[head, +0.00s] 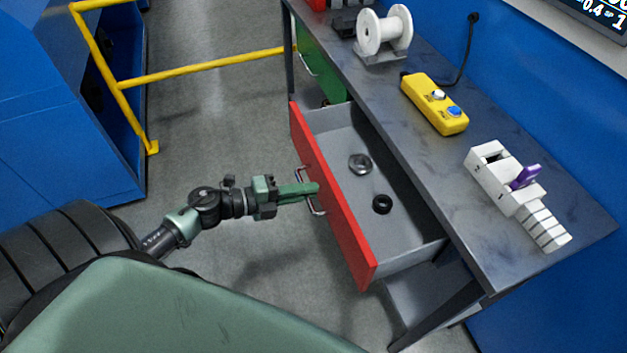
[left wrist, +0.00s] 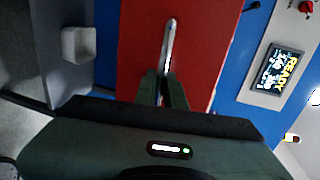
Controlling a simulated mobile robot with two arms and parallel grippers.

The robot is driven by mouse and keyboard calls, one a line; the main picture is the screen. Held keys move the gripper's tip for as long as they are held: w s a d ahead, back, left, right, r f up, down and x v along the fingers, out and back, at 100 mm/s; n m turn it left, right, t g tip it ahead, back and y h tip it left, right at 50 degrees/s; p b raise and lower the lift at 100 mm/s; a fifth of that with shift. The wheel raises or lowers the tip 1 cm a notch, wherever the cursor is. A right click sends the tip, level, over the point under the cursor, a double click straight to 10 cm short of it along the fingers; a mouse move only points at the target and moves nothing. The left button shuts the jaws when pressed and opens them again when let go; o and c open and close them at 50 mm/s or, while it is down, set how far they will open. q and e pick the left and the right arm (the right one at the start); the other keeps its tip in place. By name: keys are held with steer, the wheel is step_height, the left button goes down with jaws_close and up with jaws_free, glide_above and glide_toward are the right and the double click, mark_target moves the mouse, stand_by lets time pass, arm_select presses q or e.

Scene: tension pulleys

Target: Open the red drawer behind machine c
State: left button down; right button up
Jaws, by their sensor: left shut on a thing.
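The red drawer (head: 335,205) under the grey workbench stands pulled well out in the head view. Its grey inside shows two small round parts, a metallic ring (head: 360,163) and a black ring (head: 382,204). My left gripper (head: 312,188) is at the drawer's front and shut on its metal handle (head: 318,208). In the left wrist view the fingers (left wrist: 163,88) close around the handle (left wrist: 169,50) against the red drawer front (left wrist: 205,45). My right gripper is in neither view.
On the workbench (head: 480,240) are a white spool (head: 383,32), a yellow control box (head: 434,103) and a white device with a purple part (head: 515,195). A green drawer (head: 318,65) is farther back. A yellow rail (head: 210,65) and blue machine stand left. Grey floor is clear between.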

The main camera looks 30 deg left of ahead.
arm_select(q)
steer(key=c, duration=1.5)
jaws_free()
steer(key=v, duration=0.7)
steer(key=shift+s+a+b, duration=0.25)
steer(key=shift+s+b, duration=0.1)
